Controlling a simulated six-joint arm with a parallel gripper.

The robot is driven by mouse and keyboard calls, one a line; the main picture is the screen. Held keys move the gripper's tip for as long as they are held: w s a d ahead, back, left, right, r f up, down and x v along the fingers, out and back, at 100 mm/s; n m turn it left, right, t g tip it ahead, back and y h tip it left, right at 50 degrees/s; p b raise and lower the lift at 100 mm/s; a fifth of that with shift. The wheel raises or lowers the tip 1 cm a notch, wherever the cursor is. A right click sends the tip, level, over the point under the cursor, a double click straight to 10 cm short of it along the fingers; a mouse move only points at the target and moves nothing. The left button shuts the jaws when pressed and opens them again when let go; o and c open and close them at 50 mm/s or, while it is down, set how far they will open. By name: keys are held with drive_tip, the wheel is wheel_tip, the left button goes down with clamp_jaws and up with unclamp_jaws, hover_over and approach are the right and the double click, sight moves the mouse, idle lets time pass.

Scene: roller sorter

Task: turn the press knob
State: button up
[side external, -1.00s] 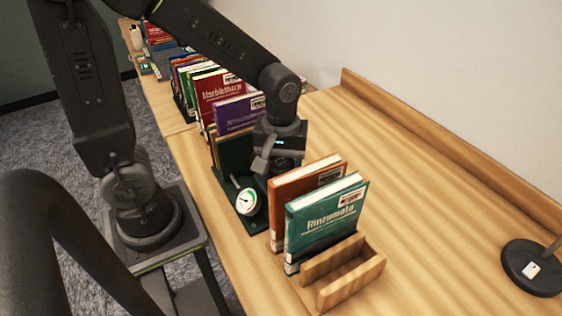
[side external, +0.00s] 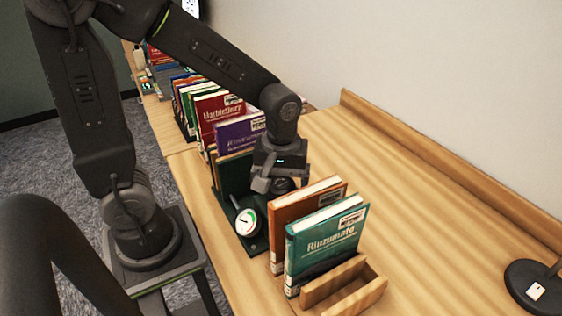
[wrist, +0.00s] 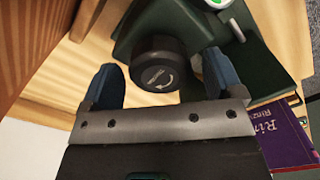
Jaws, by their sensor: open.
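The press knob (wrist: 158,65) is a round black cap with a curved arrow on its face, mounted on the dark green press (wrist: 190,22). In the wrist view it lies between the fingers of my gripper (wrist: 163,84), with a visible gap on each side. The gripper is open and holds nothing. In the side view my gripper (side external: 271,183) points down over the press (side external: 235,174), behind the orange book. A white gauge (side external: 247,222) with a coloured arc stands at the front of the press. The knob is largely hidden by the gripper there.
An orange book (side external: 285,222) and a teal book (side external: 322,247) stand close in front of the gripper, in a wooden holder (side external: 350,292). A purple book (side external: 240,135) and several others stand behind the press.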

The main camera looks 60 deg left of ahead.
sight(281, 183)
wheel_tip(281, 183, up, 13)
drive_tip(key=shift+r, duration=0.15)
idle(0.4)
wheel_tip(281, 183, down, 14)
drive_tip(key=m, duration=3.1)
drive_tip(key=shift+m, duration=0.3)
drive_tip(key=shift+r, duration=0.1)
drive_tip(key=c, duration=0.9)
